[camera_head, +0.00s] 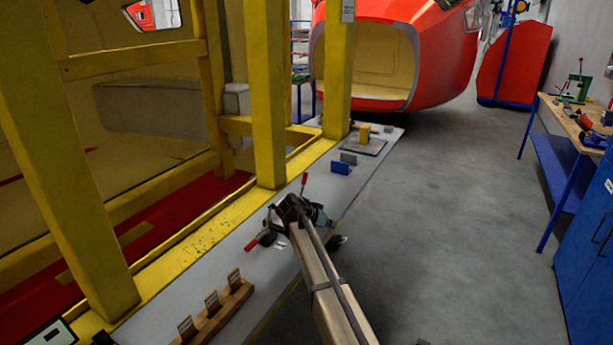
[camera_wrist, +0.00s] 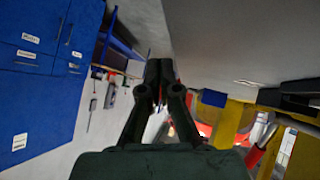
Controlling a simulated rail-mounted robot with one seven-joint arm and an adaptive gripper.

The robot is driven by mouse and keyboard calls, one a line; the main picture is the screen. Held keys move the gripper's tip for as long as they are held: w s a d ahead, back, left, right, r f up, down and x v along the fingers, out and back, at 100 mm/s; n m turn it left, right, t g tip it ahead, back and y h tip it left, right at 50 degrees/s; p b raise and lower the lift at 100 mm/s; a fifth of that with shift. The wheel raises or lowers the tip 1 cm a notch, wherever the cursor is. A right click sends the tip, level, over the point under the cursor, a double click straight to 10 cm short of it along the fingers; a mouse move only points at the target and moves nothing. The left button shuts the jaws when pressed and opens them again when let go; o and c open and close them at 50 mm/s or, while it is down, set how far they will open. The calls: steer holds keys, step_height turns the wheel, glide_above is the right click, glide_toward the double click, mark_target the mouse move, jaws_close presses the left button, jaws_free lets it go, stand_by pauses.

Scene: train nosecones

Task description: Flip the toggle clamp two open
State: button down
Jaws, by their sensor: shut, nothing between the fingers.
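Two red clamp handles show in the head view. One red handle (camera_head: 304,181) stands nearly upright just beyond my wrist. The other red handle (camera_head: 252,244) lies low and tilted to the left of my wrist. I cannot tell which belongs to toggle clamp two. The clamp bodies are mostly hidden behind my arm. In the wrist view, my gripper (camera_wrist: 159,73) is shut and empty, with its fingertips together. A red clamp handle (camera_wrist: 254,157) shows in the wrist view at lower right, apart from the fingers. In the head view, my gripper's fingers are hard to make out against the dark wrist.
A grey ledge (camera_head: 225,262) runs along the yellow frame (camera_head: 265,100). A wooden block with upright cards (camera_head: 213,312) stands at the near end. The floor (camera_head: 450,200) to the right is clear.

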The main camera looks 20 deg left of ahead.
steer(key=a+r+t, duration=0.1)
steer(key=a+r, duration=0.6)
steer(key=a, duration=0.3)
steer(key=s+a+r+m+t, duration=0.1)
steer(key=a+r+t, duration=0.1)
steer(key=a+r, duration=0.6)
steer(key=shift+s+a+r+y, duration=0.2)
steer(key=shift+a+r+y, duration=0.1)
steer(key=shift+a, duration=0.95)
steer(key=shift+w, duration=0.1)
steer(key=p, duration=0.6)
glide_toward(303, 178)
steer(key=shift+x, duration=3.6)
